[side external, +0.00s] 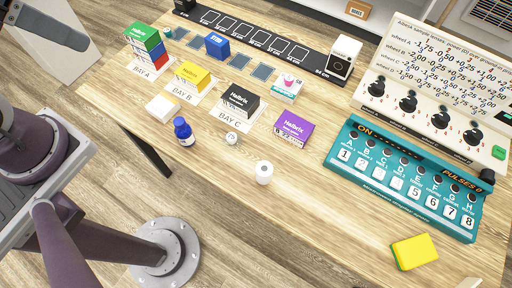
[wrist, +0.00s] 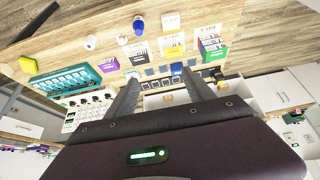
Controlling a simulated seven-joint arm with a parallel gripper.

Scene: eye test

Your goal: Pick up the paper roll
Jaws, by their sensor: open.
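The paper roll (side external: 264,172) is a small white upright cylinder with a hole in its top. It stands on the wooden table (side external: 215,165) near its front edge, below the purple box, in the side view. It also shows in the wrist view (wrist: 90,43), at the upper left. My gripper (wrist: 160,76) shows in the wrist view with its two dark fingers spread wide and nothing held between them. It is well apart from the roll. In the side view I cannot make out my gripper.
Near the roll are a purple box (side external: 294,128), a small white round object (side external: 232,138) and a blue bottle (side external: 184,131). A teal button panel (side external: 400,185) and yellow sponge (side external: 415,251) stand to the right. Boxes on bay cards stand behind. Bare table surrounds the roll.

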